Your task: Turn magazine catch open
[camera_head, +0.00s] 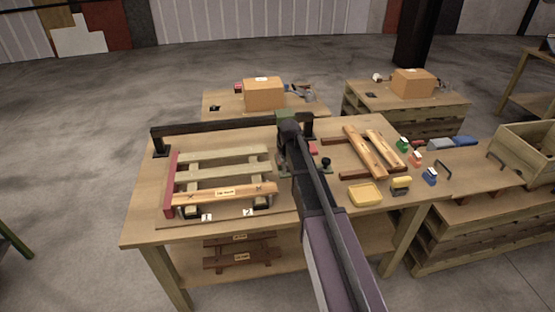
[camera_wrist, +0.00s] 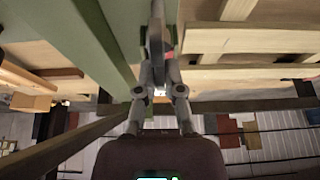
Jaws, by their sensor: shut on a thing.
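My gripper (camera_wrist: 158,62) is shut on a narrow grey upright piece, seen edge-on, which looks like the magazine catch (camera_wrist: 157,30). The fingers hide much of it. In the wrist view a long green beam (camera_wrist: 98,40) runs beside the fingers on the left, and pale wooden slats (camera_wrist: 250,45) lie to the right. In the head view my gripper (camera_head: 283,163) is at the middle of the front workbench, just right of a slatted wooden pallet piece (camera_head: 225,171). My arm covers most of it there, and the catch cannot be made out.
A black rail (camera_head: 220,127) spans the back of the workbench (camera_head: 140,226). A black knob (camera_head: 326,163) stands close to my gripper. Cardboard boxes (camera_head: 264,94) sit on benches behind.

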